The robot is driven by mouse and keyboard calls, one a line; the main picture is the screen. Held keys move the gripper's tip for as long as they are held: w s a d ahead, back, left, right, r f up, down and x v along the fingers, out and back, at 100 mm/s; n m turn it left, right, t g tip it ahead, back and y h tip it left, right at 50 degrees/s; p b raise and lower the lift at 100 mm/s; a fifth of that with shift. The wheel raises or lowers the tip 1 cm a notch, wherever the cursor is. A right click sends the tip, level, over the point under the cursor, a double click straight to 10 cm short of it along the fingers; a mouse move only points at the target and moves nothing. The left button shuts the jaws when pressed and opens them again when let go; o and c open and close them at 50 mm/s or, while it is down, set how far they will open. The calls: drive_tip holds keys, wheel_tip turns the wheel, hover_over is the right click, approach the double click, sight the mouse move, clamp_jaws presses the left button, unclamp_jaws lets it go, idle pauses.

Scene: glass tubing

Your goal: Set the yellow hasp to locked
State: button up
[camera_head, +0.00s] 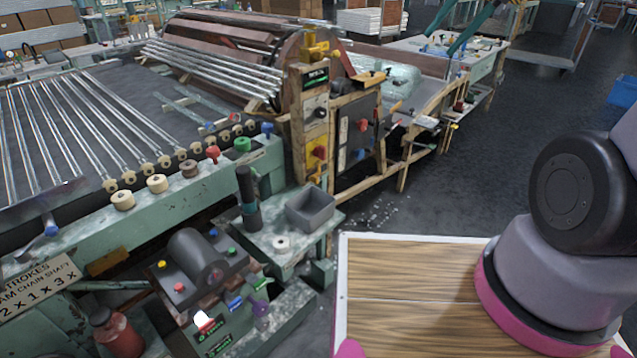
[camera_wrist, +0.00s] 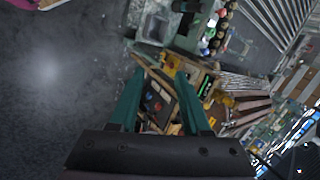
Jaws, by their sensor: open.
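Yellow parts sit on a wooden post at the end of the machine in the head view: a yellow plate with a red knob (camera_head: 318,152) partway up, and a yellow fitting (camera_head: 315,47) on top. I cannot tell for sure which is the hasp or how it is set. Beside the post is a dark panel (camera_head: 357,128) with red knobs. My gripper (camera_wrist: 160,74) is open and empty in the wrist view, its teal fingers spread, with the panel (camera_wrist: 157,104) beyond and between them. The fingers also show at the top of the head view (camera_head: 440,42), apart from the post.
A roller table (camera_head: 75,130) with glass tubes fills the left. A grey bin (camera_head: 311,207) and a small control console (camera_head: 205,285) stand in front of the post. Wooden rails (camera_head: 405,150) jut right of the panel. The dark floor (camera_head: 530,140) to the right is open.

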sight(318, 181)
drive_tip(key=w+a+f+m+g+y, duration=0.2)
drive_tip(key=w+a+f+m+y, duration=0.3)
drive_tip(key=w+a+f, duration=0.5)
drive_tip(key=w+a+f+m+g+y, duration=0.1)
drive_tip(key=w+a+f+m+y, duration=0.2)
drive_tip(key=w+a+f+y, duration=0.55)
wheel_tip(318, 181, down, 36)
drive_tip(key=w+d+m+t+h, duration=0.25)
drive_tip(key=m+t+h, duration=0.25)
drive_tip(key=m+t, duration=0.75)
drive_tip(key=shift+g, duration=0.45)
drive_tip(key=x, duration=1)
drive_tip(key=shift+w+a, duration=0.15)
drive_tip(key=shift+a, duration=0.1)
drive_tip(key=shift+c, duration=0.3)
clamp_jaws()
drive_tip(key=shift+d, duration=0.1)
